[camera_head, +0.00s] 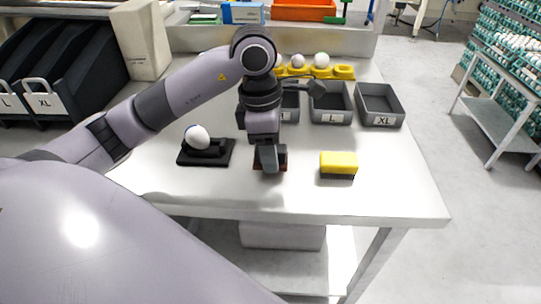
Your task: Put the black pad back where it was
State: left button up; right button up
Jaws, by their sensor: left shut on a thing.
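My left gripper (268,158) points down over the middle of the white table. It is shut on a small dark thing (284,158) with reddish-brown showing low at its edge. The fingers hide most of this thing, so I cannot tell for sure that it is the black pad, or whether it touches the table. My right gripper is not in view.
A black stand (185,158) with a white egg (197,136) is left of the gripper. A yellow block with a dark base (338,162) is to the right. Grey bins, one marked XL (383,121), and a yellow egg holder (343,72) stand behind. The table's front is clear.

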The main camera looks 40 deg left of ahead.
pick_arm(q)
jog(key=shift+f, duration=0.85)
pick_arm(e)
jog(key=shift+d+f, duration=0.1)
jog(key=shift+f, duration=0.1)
pick_arm(q)
jog(key=o, duration=1)
jog(key=shift+f, duration=0.1)
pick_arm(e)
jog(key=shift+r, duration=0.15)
pick_arm(q)
jog(key=shift+r, duration=0.4)
jog(key=r, duration=0.3)
jog(key=r+p, duration=0.1)
jog(key=r, duration=0.3)
jog(key=a+r, duration=0.1)
jog(key=r, duration=0.2)
jog(key=shift+s+a+r+p, duration=0.1)
jog(key=shift+s+r+p, duration=0.05)
jog(key=shift+s+p, duration=0.2)
jog(key=shift+a+r, duration=0.1)
jog(key=shift+r, duration=0.5)
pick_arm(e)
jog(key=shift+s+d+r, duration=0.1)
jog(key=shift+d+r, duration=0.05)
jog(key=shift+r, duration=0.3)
